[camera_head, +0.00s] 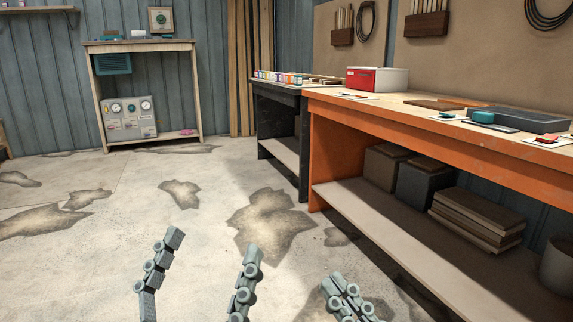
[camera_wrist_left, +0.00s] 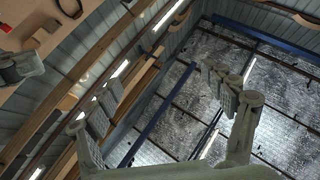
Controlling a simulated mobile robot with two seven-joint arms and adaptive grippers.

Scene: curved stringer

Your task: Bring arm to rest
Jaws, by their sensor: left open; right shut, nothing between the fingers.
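My left gripper (camera_head: 213,248) is at the bottom of the head view, its two grey jointed fingers spread apart with bare floor between them. In the left wrist view my left gripper (camera_wrist_left: 164,88) is open and empty, and that camera looks up towards the roof. My right gripper (camera_head: 341,287) is at the bottom edge, right of the left one, with its fingers close together and nothing seen between them. Both hands are apart from the furniture. Most of both arms is out of view.
An orange workbench (camera_head: 350,108) with a lower shelf runs along the right, a black bench (camera_head: 279,125) beyond it. A wooden stand (camera_head: 146,45) is at the back left. The worn concrete floor (camera_head: 120,240) ahead is clear.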

